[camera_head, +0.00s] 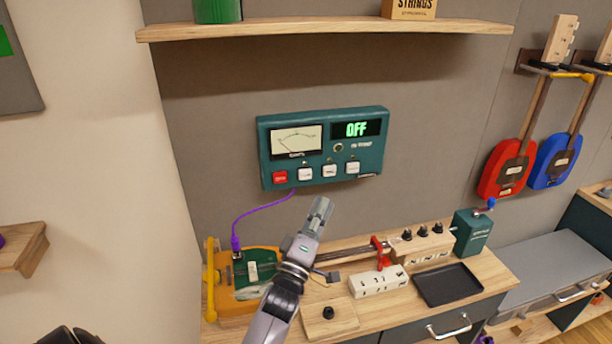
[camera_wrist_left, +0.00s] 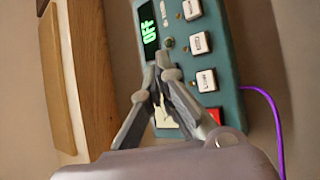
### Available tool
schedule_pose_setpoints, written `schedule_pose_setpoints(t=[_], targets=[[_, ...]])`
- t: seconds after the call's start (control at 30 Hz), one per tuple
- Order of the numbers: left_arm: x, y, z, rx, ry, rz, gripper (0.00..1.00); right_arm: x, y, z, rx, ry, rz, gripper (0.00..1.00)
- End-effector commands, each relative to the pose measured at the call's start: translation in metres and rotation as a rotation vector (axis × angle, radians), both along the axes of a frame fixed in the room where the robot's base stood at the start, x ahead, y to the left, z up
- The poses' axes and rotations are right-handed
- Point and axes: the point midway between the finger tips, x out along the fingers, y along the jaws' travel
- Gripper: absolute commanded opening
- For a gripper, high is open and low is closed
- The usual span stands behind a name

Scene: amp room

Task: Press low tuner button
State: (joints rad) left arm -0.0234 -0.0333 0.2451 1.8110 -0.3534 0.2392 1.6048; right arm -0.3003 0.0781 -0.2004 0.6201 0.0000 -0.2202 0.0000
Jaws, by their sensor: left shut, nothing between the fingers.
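The teal tuner box (camera_head: 322,146) hangs on the grey wall with a needle meter at its upper left and a green display reading OFF. Along its lower edge are a red button (camera_head: 280,177) and three white buttons (camera_head: 329,170); their labels are too small to read. My left gripper (camera_head: 320,208) is shut and empty, below the box in the head view. In the left wrist view its fingertips (camera_wrist_left: 160,80) appear in front of the box, covering part of the meter, beside the white buttons (camera_wrist_left: 206,79). Contact is not visible. My right gripper is not in view.
A purple cable (camera_head: 238,215) runs from the box to a yellow-and-green device (camera_head: 250,272) on the wooden bench. A white block (camera_head: 379,283) and a black tray (camera_head: 448,284) lie to the right. A wooden shelf (camera_head: 325,27) is above; red and blue guitars hang at right.

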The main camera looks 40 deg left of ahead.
Motion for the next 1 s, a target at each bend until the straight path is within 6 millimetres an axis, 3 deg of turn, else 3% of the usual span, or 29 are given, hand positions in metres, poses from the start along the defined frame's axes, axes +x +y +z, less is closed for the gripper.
schedule_pose_setpoints(t=[0.37,0.8,1.0], targets=[[0.003,0.004,-0.001,0.002,0.003,0.001,0.00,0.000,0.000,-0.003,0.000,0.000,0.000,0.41],[0.040,0.047,-0.003,0.004,0.002,0.002,0.00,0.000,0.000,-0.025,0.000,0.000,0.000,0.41],[0.053,0.061,-0.001,0.004,0.003,0.001,0.00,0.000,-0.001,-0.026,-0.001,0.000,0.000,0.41]])
